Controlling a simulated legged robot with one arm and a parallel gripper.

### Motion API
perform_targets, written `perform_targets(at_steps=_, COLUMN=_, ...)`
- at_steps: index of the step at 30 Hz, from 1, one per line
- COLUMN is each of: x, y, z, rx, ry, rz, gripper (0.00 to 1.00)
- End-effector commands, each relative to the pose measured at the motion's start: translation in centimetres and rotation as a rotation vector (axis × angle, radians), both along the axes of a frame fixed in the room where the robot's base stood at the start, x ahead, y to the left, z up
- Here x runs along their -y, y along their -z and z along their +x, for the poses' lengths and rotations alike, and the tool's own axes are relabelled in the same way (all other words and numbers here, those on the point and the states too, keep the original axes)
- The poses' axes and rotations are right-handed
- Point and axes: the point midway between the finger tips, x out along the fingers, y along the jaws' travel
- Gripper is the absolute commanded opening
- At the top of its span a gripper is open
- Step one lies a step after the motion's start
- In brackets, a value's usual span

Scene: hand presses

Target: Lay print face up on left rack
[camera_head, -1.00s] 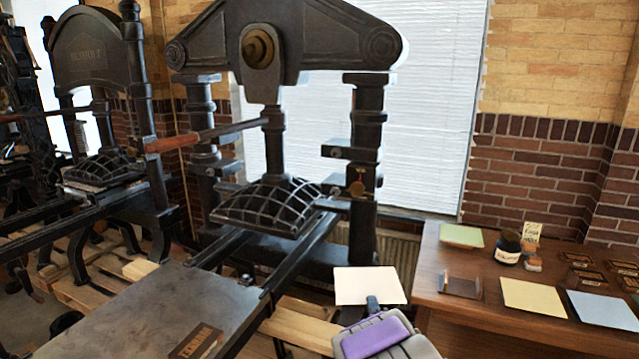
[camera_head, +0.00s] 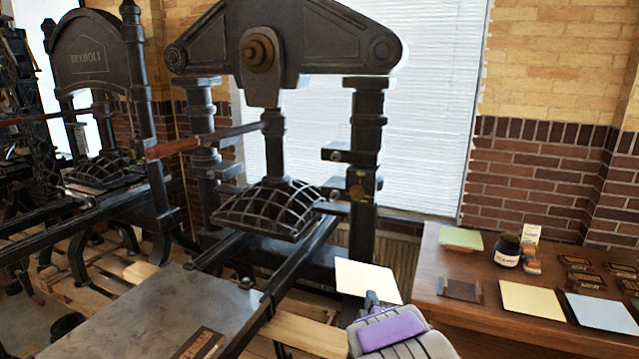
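A blank cream-white sheet (camera_head: 366,278), seemingly the print, is held up in front of the large press, with its right edge lower than its left. My gripper (camera_head: 371,299) is at the sheet's near edge and looks shut on it; the fingers are small and partly hidden. I see no marks on the side facing me. I cannot make out a rack that is clearly the left one.
A wooden table (camera_head: 450,317) at right bears green (camera_head: 461,238), yellow (camera_head: 531,300) and blue (camera_head: 602,312) sheets, an ink jar (camera_head: 507,250), a small brown holder (camera_head: 460,289) and several dark blocks. The large press (camera_head: 275,210) and its metal bed (camera_head: 165,310) fill the left and middle.

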Motion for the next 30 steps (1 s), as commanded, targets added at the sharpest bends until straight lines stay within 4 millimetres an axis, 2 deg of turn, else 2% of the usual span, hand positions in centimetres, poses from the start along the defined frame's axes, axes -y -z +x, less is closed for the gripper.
perform_targets(at_steps=9, x=0.02, y=-0.12, z=-0.01, rx=0.002, ry=0.003, rz=0.418, gripper=0.00)
perform_targets(at_steps=17, x=0.00, y=-0.05, z=-0.01, rx=0.002, ry=0.002, rz=0.587, gripper=0.00)
perform_targets(at_steps=30, x=0.01, y=0.11, z=-0.01, rx=0.003, ry=0.005, rz=1.217, gripper=0.00)
